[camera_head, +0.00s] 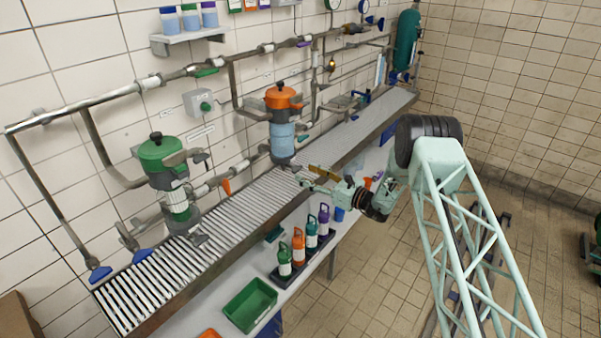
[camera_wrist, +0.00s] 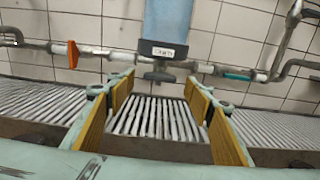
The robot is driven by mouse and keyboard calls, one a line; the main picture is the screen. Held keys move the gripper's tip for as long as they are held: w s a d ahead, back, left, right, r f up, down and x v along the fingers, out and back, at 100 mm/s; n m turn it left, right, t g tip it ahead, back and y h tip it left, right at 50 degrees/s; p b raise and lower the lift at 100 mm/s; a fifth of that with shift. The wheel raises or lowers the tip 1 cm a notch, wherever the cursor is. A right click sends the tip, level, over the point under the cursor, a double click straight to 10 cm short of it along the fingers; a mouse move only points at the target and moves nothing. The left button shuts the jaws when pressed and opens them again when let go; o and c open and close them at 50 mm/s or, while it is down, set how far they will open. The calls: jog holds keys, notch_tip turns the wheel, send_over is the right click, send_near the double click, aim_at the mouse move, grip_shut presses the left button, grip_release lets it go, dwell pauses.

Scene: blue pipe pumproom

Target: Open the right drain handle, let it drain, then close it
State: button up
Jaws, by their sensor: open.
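The right filter has an orange top (camera_head: 284,96) and a blue clear body (camera_head: 282,137). In the wrist view its blue body (camera_wrist: 168,20) ends in a dark labelled base (camera_wrist: 163,50). A dark drain handle (camera_wrist: 160,75) sits below that base, over the slatted grate. My gripper (camera_head: 312,178) is open and empty in front of the filter base. In the wrist view the yellow-padded fingers of my gripper (camera_wrist: 162,98) stand apart on either side of the handle, which shows beyond them near the tips. I cannot tell whether the handle is inside the finger gap.
The left filter with a green top (camera_head: 161,152) stands further left. An orange valve handle (camera_wrist: 73,54) and a teal handle (camera_wrist: 238,76) sit on the low pipe. The grate (camera_head: 215,215) runs below. Bottles (camera_head: 299,245) and a green tray (camera_head: 250,304) are on the lower shelf.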

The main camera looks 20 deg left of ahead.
aim_at(299, 170)
jog(key=shift+x, duration=1.9)
jog(key=shift+c, duration=0.8)
jog(key=c, duration=0.7)
